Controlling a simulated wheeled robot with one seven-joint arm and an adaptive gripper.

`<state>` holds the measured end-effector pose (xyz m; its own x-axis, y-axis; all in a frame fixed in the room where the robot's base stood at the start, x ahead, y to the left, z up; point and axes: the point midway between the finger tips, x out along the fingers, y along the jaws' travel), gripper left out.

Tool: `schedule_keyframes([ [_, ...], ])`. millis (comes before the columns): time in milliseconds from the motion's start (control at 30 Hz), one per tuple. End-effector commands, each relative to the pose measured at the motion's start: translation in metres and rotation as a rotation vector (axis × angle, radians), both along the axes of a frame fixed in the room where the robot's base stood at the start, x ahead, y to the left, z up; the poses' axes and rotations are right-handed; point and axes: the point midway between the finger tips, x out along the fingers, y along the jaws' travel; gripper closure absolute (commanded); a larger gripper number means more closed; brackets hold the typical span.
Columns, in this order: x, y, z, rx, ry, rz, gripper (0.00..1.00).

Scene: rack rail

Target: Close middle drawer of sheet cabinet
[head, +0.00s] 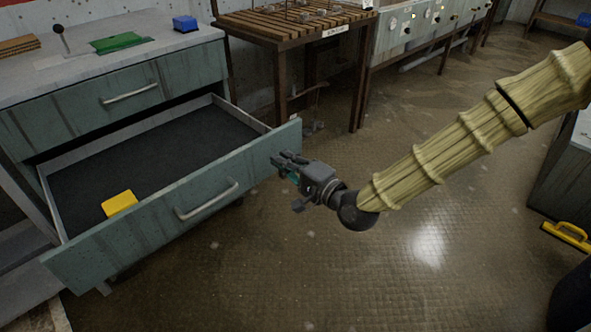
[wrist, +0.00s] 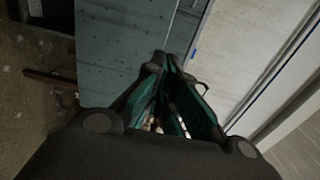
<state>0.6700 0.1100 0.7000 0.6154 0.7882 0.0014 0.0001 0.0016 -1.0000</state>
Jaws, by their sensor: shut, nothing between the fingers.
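The sheet cabinet (head: 60,118) is a grey-green metal cabinet at the left in the head view. Its middle drawer (head: 205,208) is pulled far out, with a pale bar handle on its front. A yellow item (head: 119,203) lies inside on the dark drawer floor. My gripper (head: 280,161) is shut and empty at the right end of the drawer front; I cannot tell whether it touches. In the wrist view my gripper's fingertips (wrist: 168,60) are together, and a grey-green panel (wrist: 122,40) fills the space beyond them.
The cabinet's top drawer (head: 130,92) is shut. A green item (head: 120,42) and a blue block (head: 185,23) lie on the cabinet top. A slatted wooden table (head: 290,25) stands behind, to the right. The floor (head: 330,265) in front of the drawer is clear.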

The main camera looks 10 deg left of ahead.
Motion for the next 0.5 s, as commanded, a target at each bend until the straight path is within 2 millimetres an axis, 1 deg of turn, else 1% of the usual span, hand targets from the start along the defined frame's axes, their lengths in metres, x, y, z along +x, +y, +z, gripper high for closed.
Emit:
schedule_keyframes([
  [33, 0.005, 0.008, -0.002, 0.000, -0.002, 0.002, 1.00],
  [233, 0.024, 0.032, -0.002, -0.002, -0.001, 0.002, 1.00],
  [400, 0.036, 0.047, -0.001, -0.001, -0.002, 0.001, 1.00],
  [500, 0.040, 0.052, -0.001, -0.001, -0.001, 0.001, 1.00],
])
